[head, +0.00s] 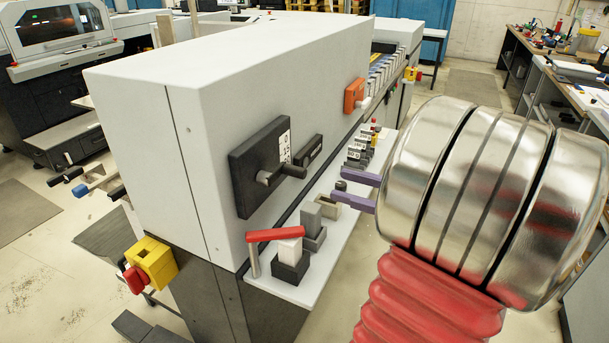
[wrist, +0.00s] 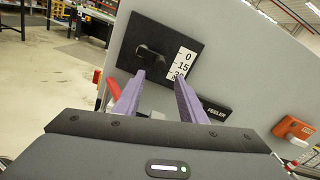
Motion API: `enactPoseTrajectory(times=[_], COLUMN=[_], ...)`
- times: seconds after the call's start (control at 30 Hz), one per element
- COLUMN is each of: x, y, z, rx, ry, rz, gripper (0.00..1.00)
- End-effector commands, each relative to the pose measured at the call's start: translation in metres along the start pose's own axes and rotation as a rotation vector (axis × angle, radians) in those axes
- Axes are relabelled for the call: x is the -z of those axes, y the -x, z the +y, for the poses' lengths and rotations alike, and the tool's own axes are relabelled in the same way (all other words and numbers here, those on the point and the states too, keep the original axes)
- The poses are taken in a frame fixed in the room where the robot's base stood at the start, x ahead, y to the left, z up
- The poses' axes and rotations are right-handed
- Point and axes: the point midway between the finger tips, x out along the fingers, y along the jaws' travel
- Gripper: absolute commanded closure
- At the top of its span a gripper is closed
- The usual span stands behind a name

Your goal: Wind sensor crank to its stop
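The sensor crank (head: 287,170) is a dark arm on a round hub, mounted on a black square plate (head: 246,185) on the grey machine side. A white scale (head: 284,147) sits on the plate; in the wrist view the scale (wrist: 184,63) reads 0, 15 and a partly hidden number. The crank (wrist: 150,52) shows there ahead of the fingertips. My gripper (head: 338,185) has two purple fingers, apart and with nothing between them. It is to the right of the crank and clear of it. In the wrist view my gripper (wrist: 158,78) points at the plate's lower part.
A dark FEELER label (wrist: 215,109) is beside the plate. Below is a white shelf (head: 322,262) with a red-handled lever (head: 274,235) and several small blocks. An orange box (head: 354,94) sticks out farther along. A yellow box with a red button (head: 152,262) is at the machine's corner.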

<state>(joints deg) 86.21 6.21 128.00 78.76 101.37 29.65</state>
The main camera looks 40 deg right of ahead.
Motion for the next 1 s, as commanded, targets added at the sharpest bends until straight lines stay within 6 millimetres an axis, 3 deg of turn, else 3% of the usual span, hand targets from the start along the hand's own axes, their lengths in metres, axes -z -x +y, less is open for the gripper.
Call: enactPoseTrajectory(times=[0.7,1.0], x=[0.0,0.0], y=[-0.087,-0.104], z=[0.0,0.0], rx=[-0.001,0.001], ry=[-0.001,-0.001], rz=[0.0,0.001], gripper=[0.62,0.62])
